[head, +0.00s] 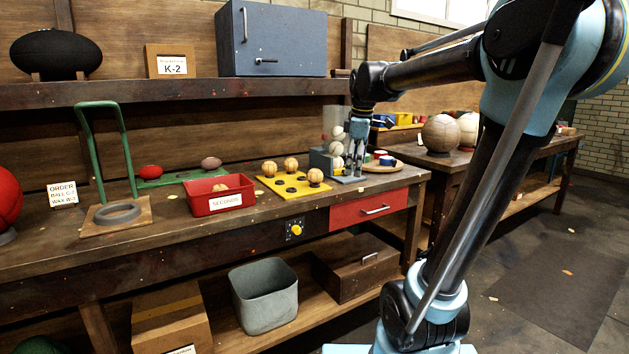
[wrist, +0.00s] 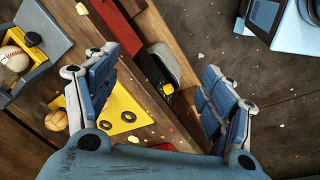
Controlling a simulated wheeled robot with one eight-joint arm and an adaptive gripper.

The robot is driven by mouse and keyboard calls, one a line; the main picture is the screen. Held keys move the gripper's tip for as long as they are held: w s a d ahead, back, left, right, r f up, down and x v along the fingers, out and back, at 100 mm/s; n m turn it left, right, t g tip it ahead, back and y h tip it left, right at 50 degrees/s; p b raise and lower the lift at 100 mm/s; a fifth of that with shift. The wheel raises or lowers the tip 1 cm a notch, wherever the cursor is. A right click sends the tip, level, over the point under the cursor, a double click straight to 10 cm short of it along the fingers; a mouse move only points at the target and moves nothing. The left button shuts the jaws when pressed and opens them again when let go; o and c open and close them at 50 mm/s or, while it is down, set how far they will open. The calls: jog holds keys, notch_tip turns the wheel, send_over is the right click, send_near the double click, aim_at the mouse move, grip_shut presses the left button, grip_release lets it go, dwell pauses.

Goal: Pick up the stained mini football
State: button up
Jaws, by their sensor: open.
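In the wrist view one tan ball (wrist: 56,120) shows on the yellow board (wrist: 122,122), left of my left finger. My gripper (head: 350,172) points down to the right of the board, by a grey-blue ball dispenser (head: 321,162). In the wrist view my gripper (wrist: 155,66) is open, with nothing between its fingers.
The dispenser, with pale balls (head: 337,133), stands close beside my gripper. A red bin (head: 217,204) sits left of the board, near a green hoop stand (head: 80,130). A red drawer (head: 369,208) is below the bench top.

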aim_at(316, 170)
jog(key=w+a+r+n, duration=0.3)
jog(key=w+a+n, duration=0.1)
jog(key=w+a, duration=0.25)
jog(key=w+a+r+n, duration=0.4)
jog(key=w+a, duration=0.1)
jog(key=w, duration=0.2)
jog(key=f, duration=0.4)
jog(key=w+f, duration=0.1)
jog(key=f, duration=0.2)
jog(key=a+f, duration=0.1)
jog(key=f, duration=0.3)
jog(key=shift+w+a+f, duration=0.1)
jog(key=shift+w+f, duration=0.25)
jog(key=shift+w+a+f, duration=0.15)
jog(key=shift+w+f, duration=0.05)
jog(key=shift+f, duration=0.65)
jog(key=shift+w+a+f, duration=0.1)
jog(key=shift+w+f, duration=0.15)
jog(key=shift+f, duration=0.65)
jog(key=shift+w+a+f, duration=0.15)
jog(key=shift+w+f, duration=0.05)
jog(key=shift+f, duration=0.65)
jog(key=c, duration=1.2)
